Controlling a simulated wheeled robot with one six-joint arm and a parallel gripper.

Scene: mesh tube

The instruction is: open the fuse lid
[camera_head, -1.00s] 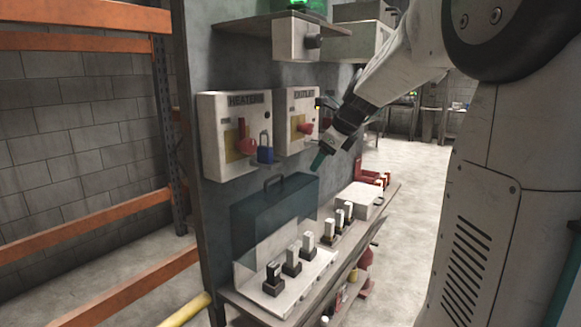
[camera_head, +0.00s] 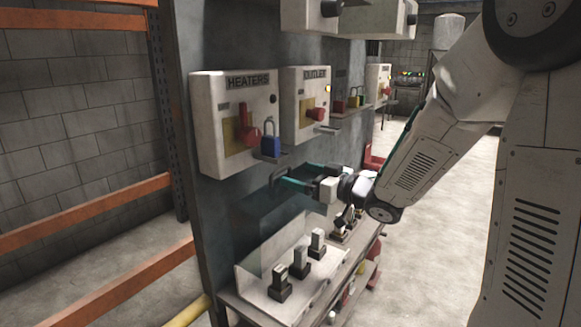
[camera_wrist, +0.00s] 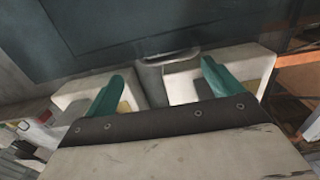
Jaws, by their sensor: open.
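The fuse lid (camera_head: 268,208) is a dark see-through cover over the white fuse box below the HEATERS and OUTLET switches. Its handle (camera_head: 277,175) is at the upper edge, partly hidden by my gripper in the head view. My gripper (camera_head: 293,175) is open, with teal fingers reaching in from the right at the handle. In the wrist view, the handle (camera_wrist: 168,57) shows between and just beyond the spread fingertips of my gripper (camera_wrist: 163,72). I cannot tell whether either finger touches it. The lid (camera_wrist: 110,35) fills the upper part there.
Several upright fuses (camera_head: 300,264) stand in the box under the lid. The HEATERS switch box (camera_head: 212,130), with a blue padlock (camera_head: 270,142), and the OUTLET box (camera_head: 290,115) are close above my gripper. Orange rack beams (camera_head: 90,213) are at left; open floor is at right.

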